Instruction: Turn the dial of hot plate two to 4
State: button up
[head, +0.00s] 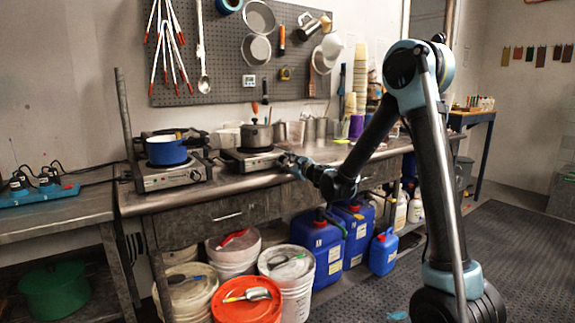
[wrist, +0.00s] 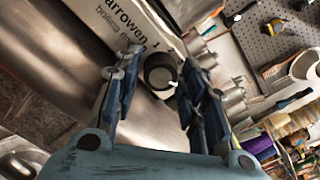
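Two hot plates stand on the steel bench. The left hot plate (head: 172,180) carries a blue pot (head: 167,152); its front dial (head: 195,175) shows. The right hot plate (head: 240,163) carries a dark lidded pot (head: 256,137). My gripper (head: 287,160) is at the right end of the right hot plate's front and hides its dial in the head view. In the wrist view, a round black dial (wrist: 160,71) sits on a pale lettered panel (wrist: 112,28). My gripper (wrist: 159,66) is open, a finger on each side of the dial, with visible gaps. I cannot read the dial's setting or plate numbers.
Metal beakers (head: 315,130) stand on the bench right of the right hot plate. A pegboard (head: 225,50) with tools hangs behind. White buckets, an orange-lidded bucket (head: 247,303) and blue canisters (head: 318,250) stand below. The dark floor mat at right is clear.

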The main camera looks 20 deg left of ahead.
jog(key=c, duration=0.8)
jog(key=shift+a+n, duration=0.1)
jog(key=shift+n, duration=0.9)
jog(key=o, duration=0.8)
jog(key=v, duration=1.2)
